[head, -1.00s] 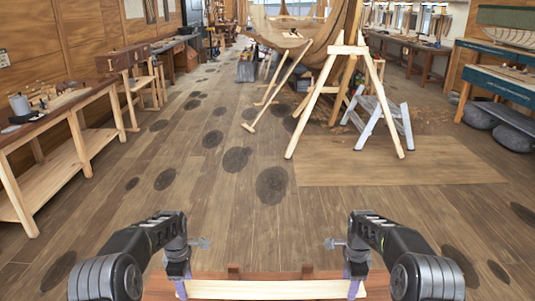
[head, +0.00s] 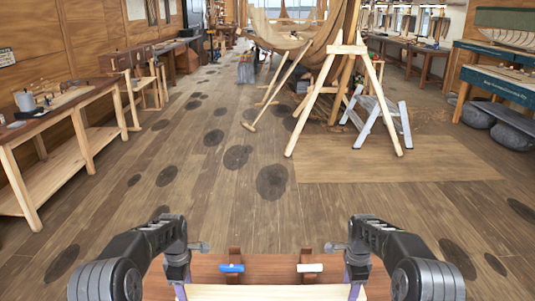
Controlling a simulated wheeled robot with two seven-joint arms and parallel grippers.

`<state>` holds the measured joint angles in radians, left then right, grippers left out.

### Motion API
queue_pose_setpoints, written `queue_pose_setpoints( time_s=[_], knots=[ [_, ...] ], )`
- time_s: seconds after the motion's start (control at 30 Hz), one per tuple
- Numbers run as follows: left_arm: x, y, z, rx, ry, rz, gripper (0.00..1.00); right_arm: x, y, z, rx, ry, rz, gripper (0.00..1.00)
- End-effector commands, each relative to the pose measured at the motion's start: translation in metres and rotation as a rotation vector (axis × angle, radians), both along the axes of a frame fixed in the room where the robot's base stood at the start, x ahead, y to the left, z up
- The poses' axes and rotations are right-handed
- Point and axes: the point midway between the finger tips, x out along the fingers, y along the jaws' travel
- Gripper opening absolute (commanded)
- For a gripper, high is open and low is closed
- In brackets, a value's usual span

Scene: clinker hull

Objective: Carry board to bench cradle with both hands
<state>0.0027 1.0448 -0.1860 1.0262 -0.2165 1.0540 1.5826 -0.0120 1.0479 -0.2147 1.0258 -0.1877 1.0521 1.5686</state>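A long pale board (head: 268,293) lies level across the bottom of the head view. My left gripper (head: 179,284) is at its left end and my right gripper (head: 354,284) at its right end; both appear shut on it. Their fingertips are partly hidden. Just beyond the board is a reddish-brown bench (head: 270,268). Two brown upright cradle blocks stand on it, a left one (head: 235,254) and a right one (head: 306,256). The board shows nearer to me than the blocks and covers the bench's near part. I cannot tell its height above the bench.
A blue piece (head: 231,268) is at the left block and a white piece (head: 310,268) at the right one. Beyond the bench is open plank floor (head: 215,200) with dark stains. A wooden trestle (head: 347,95) and grey step stool (head: 378,118) stand farther off. A workbench (head: 60,150) lines the left.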

Motion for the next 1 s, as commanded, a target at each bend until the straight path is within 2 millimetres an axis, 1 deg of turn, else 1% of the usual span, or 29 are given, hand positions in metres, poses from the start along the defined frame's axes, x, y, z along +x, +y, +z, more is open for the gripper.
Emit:
queue_pose_setpoints(
  time_s=[0.07,0.57,0.77,0.87,1.0],
  knots=[
    [0.000,0.000,-0.002,0.000,-0.001,0.000,0.00,0.000,0.000,-0.002,0.000,-0.001,0.000,0.00],
    [-0.002,0.000,0.000,0.000,-0.001,0.000,0.00,-0.002,0.000,0.000,0.000,-0.001,0.000,0.00],
    [-0.013,0.000,0.005,0.001,-0.001,-0.001,0.00,-0.013,0.000,0.004,-0.001,0.000,0.000,0.00],
    [-0.021,0.000,0.007,0.001,-0.002,-0.001,0.00,-0.022,0.000,0.007,-0.001,-0.001,0.001,0.00],
    [-0.037,0.000,0.013,0.001,-0.001,-0.002,0.00,-0.038,0.000,0.012,-0.001,0.000,0.001,0.00]
  ],
)
